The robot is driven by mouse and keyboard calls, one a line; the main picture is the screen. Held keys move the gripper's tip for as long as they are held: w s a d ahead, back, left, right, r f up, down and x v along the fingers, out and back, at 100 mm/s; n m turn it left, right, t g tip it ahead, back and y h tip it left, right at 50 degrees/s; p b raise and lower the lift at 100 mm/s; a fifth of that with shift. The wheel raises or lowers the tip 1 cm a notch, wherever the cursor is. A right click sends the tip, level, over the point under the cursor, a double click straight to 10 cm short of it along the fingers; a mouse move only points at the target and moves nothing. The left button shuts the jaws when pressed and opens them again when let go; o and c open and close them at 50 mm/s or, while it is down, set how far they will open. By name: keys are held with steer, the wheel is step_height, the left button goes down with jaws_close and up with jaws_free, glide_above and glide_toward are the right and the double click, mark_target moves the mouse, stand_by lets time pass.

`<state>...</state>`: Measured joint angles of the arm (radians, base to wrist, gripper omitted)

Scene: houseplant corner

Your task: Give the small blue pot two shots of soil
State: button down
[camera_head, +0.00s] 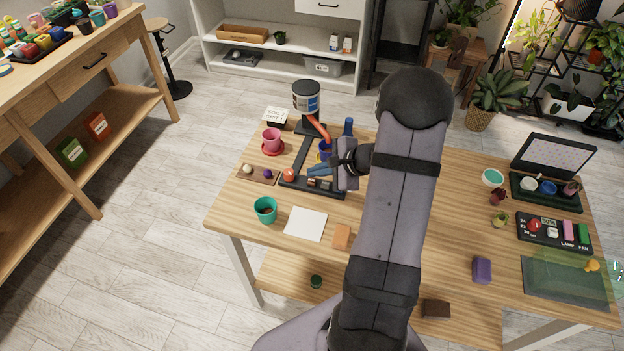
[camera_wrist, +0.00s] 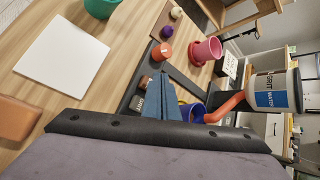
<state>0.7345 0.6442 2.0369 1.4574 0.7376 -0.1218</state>
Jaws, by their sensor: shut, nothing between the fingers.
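The small blue pot (camera_head: 325,148) stands under the orange spout (camera_head: 319,127) of the soil dispenser, partly hidden by my arm; it also shows in the wrist view (camera_wrist: 196,108), behind my fingers. The dispenser has a grey canister (camera_head: 306,97) with a label, partly readable as "LIGHT" in the wrist view (camera_wrist: 272,92).
A pink pot on a red saucer (camera_head: 271,140), a teal pot (camera_head: 265,209), a white sheet (camera_head: 306,224) and an orange block (camera_head: 342,236) lie around the dispenser.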

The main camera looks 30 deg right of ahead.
step_height(320, 180, up, 5)
steer(key=p, duration=0.3)
steer(key=shift+r+p, duration=0.1)
steer(key=shift+p, duration=0.25)
stand_by(2.4)
step_height(320, 180, up, 4)
steer(key=p, duration=0.6)
steer(key=shift+f, duration=0.3)
steer(key=b, duration=0.5)
glide_above(316, 185)
step_height(316, 185, down, 7)
steer(key=shift+f, duration=0.1)
steer(key=shift+f+b, duration=0.75)
steer(key=shift+b, duration=0.15)
steer(key=shift+f, duration=0.1)
stand_by(1.3)
